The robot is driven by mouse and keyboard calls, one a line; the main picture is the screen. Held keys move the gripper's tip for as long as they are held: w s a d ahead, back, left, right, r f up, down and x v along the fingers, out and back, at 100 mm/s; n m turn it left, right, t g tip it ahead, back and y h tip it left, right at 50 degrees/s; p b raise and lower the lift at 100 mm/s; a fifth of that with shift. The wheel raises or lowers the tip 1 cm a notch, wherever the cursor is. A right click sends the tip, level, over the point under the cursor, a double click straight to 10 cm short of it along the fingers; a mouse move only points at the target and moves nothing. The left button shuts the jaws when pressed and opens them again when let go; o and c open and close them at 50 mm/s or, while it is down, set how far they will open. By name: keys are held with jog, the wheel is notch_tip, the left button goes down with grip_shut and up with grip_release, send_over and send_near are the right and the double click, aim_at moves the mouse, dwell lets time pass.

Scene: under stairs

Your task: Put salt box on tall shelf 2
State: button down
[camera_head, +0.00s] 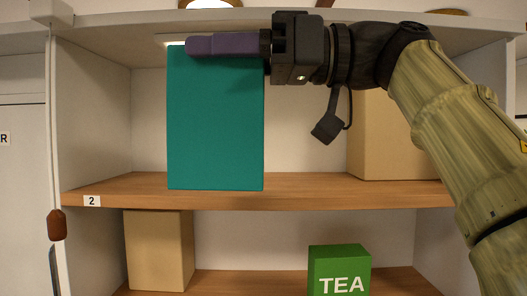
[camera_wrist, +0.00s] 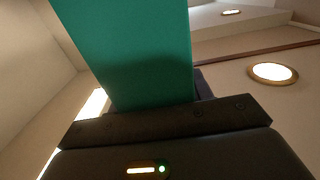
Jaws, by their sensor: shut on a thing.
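A tall teal box (camera_head: 215,120), likely the salt box though no label shows, hangs upright from my gripper (camera_head: 215,45). My gripper is shut on its top end, with the purple fingers across the upper edge. In the head view the box stands in front of or within the upper bay of the shelf marked 2 (camera_head: 300,192). Its lower edge overlaps the board in the picture; I cannot tell whether it touches. In the wrist view the teal box (camera_wrist: 135,45) fills the middle, and the fingertips are mostly hidden.
A cardboard box (camera_head: 390,140) stands at the right of the same shelf, partly behind my arm. Below are another cardboard box (camera_head: 160,250) and a green TEA box (camera_head: 339,272). Bare board lies between the teal box and the right cardboard box. A side panel (camera_head: 90,110) bounds the left.

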jog(key=w+f+p, duration=0.1)
jog(key=w+p, duration=0.3)
jog(key=w, duration=0.4)
jog(key=w+a+f+p, duration=0.1)
jog(key=w+p, duration=0.3)
jog(key=w, duration=0.5)
jog(key=shift+f, duration=0.75)
jog(key=shift+a, duration=0.1)
jog(key=shift+w+f, duration=0.1)
jog(key=shift+f, duration=0.05)
jog(key=c, duration=0.6)
grip_release()
